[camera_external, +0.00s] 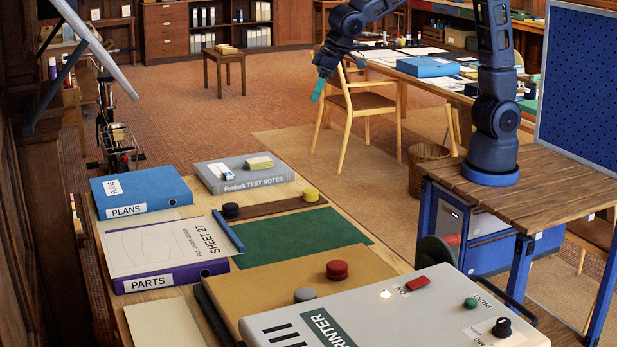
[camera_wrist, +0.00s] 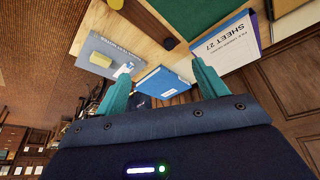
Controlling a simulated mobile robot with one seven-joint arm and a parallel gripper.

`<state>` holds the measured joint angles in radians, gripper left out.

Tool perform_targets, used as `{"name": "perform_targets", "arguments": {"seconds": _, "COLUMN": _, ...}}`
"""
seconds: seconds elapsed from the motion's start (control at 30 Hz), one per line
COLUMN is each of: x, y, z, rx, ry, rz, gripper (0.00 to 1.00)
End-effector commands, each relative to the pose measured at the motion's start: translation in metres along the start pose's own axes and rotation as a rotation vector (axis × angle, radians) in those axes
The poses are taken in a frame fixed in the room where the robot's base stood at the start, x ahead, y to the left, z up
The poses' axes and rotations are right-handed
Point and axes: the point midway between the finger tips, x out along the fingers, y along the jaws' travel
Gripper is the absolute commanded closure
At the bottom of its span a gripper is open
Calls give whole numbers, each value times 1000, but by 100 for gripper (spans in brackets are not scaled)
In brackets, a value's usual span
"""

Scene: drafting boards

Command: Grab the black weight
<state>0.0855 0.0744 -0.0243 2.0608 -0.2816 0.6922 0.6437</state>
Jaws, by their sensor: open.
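The black weight (camera_external: 230,210) is a small round puck at the left end of a dark brown strip on the drafting table, between the grey notes binder and the blue bar. In the wrist view a dark round shape on the brown strip (camera_wrist: 170,43) looks like the same weight. My gripper (camera_external: 318,90) is high above and beyond the table's far edge, well apart from the weight, pointing down. In the wrist view its two teal fingers (camera_wrist: 160,68) are spread with nothing between them.
A yellow weight (camera_external: 310,194), a red weight (camera_external: 337,269) and a grey weight (camera_external: 304,295) stand on the table. A blue PLANS binder (camera_external: 140,190), a grey TEST NOTES binder (camera_external: 243,173) and a PARTS binder (camera_external: 175,276) lie around. A printer (camera_external: 390,315) fills the front. The green mat (camera_external: 300,235) is clear.

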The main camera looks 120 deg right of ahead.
Motion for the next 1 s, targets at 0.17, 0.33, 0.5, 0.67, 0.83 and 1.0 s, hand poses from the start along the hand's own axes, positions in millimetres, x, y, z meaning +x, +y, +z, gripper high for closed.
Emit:
{"name": "perform_targets", "arguments": {"seconds": 0.17, "x": 52, "y": -10, "z": -31, "rx": 59, "ry": -2, "rz": 26, "gripper": 28}}
{"name": "perform_targets", "arguments": {"seconds": 0.33, "x": 102, "y": -18, "z": -56, "rx": 115, "ry": 0, "rz": 47, "gripper": 28}}
{"name": "perform_targets", "arguments": {"seconds": 0.5, "x": 157, "y": -25, "z": -77, "rx": 170, "ry": 3, "rz": 66, "gripper": 28}}
{"name": "perform_targets", "arguments": {"seconds": 0.67, "x": 211, "y": -28, "z": -93, "rx": 220, "ry": 6, "rz": 82, "gripper": 28}}
{"name": "perform_targets", "arguments": {"seconds": 0.83, "x": 268, "y": -31, "z": -103, "rx": 268, "ry": 8, "rz": 96, "gripper": 28}}
{"name": "perform_targets", "arguments": {"seconds": 1.0, "x": 306, "y": -32, "z": -108, "rx": 300, "ry": 10, "rz": 104, "gripper": 28}}
